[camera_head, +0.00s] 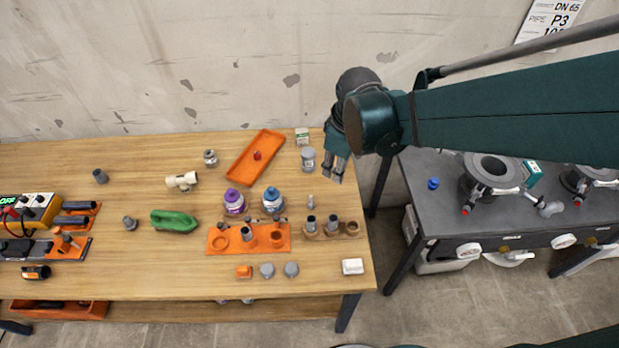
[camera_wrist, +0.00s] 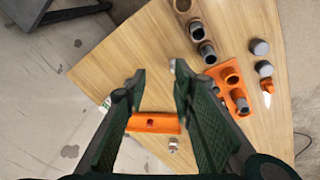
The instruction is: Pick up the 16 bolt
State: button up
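My gripper (camera_head: 336,172) hangs above the right end of the wooden table, near its back edge. In the wrist view my gripper (camera_wrist: 158,78) is open, its two fingers apart with nothing between them. I cannot tell for sure which piece is the 16 bolt, as no size marking is readable. A small grey upright piece (camera_head: 311,201) stands on the table below the gripper. A dark grey bolt-like piece (camera_head: 130,223) stands further left, and a short metal piece (camera_head: 210,157) stands near the back.
An orange tray (camera_head: 236,175) holds a small red piece. An orange block (camera_head: 217,247) and a brown holder (camera_head: 352,230) carry dark cylinders. Purple and blue bottles (camera_head: 234,205) (camera_head: 272,203) stand between. A grey bench (camera_head: 440,215) with pipe flanges is at right.

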aim_at(311, 198)
jog(key=w+a+f+n, duration=0.1)
jog(key=a+f, duration=0.1)
jog(key=f, duration=0.1)
jog(key=w+a+f+n+g, duration=0.1)
jog(key=a+f+n, duration=0.1)
jog(key=f, duration=0.2)
jog(key=w+a+f+n+g, duration=0.1)
jog(key=w+a+f+n, duration=0.1)
jog(key=f, duration=0.2)
jog(key=shift+a, duration=0.3)
jog(key=shift+a+f+n, duration=0.25)
jog(key=shift+f+n, duration=0.05)
jog(key=shift+f, duration=0.4)
jog(key=shift+f, duration=0.1)
jog(key=shift+f+b, duration=0.35)
jog(key=shift+f, duration=0.85)
jog(key=shift+f, duration=0.1)
jog(key=shift+f+b, duration=0.55)
jog(key=shift+f, duration=1.95)
jog(key=shift+c, duration=0.5)
grip_shut()
